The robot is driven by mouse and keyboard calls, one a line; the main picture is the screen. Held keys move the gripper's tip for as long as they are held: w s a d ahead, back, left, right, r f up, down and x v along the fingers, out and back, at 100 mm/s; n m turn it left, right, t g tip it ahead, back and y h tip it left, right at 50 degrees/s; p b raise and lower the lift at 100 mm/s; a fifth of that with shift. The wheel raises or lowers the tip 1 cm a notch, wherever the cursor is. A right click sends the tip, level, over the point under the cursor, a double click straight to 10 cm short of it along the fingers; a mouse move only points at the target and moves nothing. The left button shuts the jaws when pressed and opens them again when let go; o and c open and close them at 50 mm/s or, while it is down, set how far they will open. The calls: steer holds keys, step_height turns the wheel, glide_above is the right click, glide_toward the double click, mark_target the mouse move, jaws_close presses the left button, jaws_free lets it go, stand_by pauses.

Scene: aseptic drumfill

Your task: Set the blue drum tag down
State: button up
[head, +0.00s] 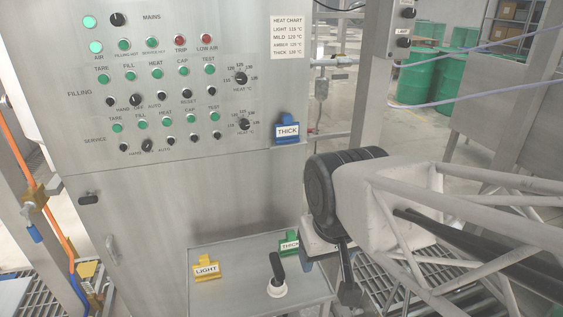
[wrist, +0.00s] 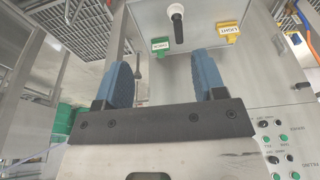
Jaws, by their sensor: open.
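The blue drum tag (head: 287,130), with a white label reading THICK, is at the right edge of the steel control panel, below the heat chart. Its support there is hard to make out. It does not show in the wrist view. My gripper (head: 343,272) is lower and to the right of the blue tag, apart from it. In the wrist view my gripper (wrist: 164,78) shows its two blue-padded fingers wide apart with nothing between them.
The control panel (head: 170,160) stands upright behind. Green drums (head: 420,80) stand far back.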

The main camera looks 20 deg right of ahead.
steer(key=t, duration=1.1)
glide_toward(288, 115)
steer(key=w+f, duration=0.2)
steer(key=shift+w+a+r, duration=0.1)
steer(key=shift+w+r, duration=0.15)
steer(key=shift+w, duration=0.15)
steer(key=shift+x, duration=1.3)
steer(key=shift+w, duration=0.1)
steer(key=shift+x, duration=2.45)
